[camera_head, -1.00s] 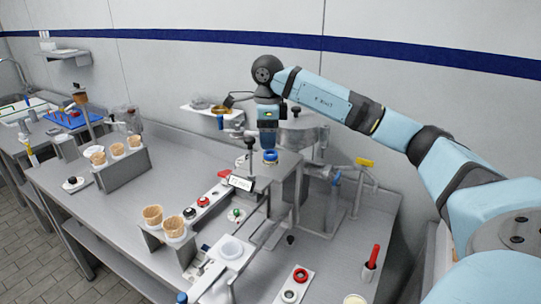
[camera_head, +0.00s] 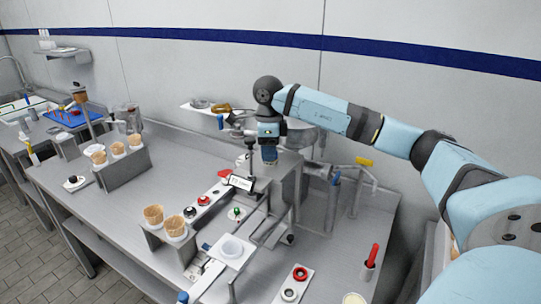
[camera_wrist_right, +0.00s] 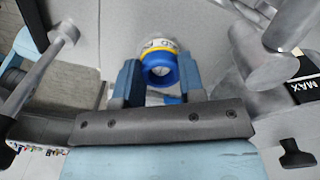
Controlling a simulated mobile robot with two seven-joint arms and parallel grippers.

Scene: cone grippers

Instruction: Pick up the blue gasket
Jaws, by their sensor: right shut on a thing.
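The blue gasket (camera_wrist_right: 160,83) is a ring that shows in the right wrist view between the two fingers of my right gripper (camera_wrist_right: 160,65). The fingers press on it from both sides. A yellow rim and a pale round part show just behind the ring. In the head view my right gripper (camera_head: 268,158) points down over the metal machine at the back of the bench. There its fingers hide the gasket. I cannot tell whether the gasket still touches the machine.
A label plate (camera_head: 240,182) and a black-knobbed post (camera_head: 250,150) stand close to the left of my right gripper. Cone holders (camera_head: 122,168) stand on the left, where the bench (camera_head: 80,215) has free room.

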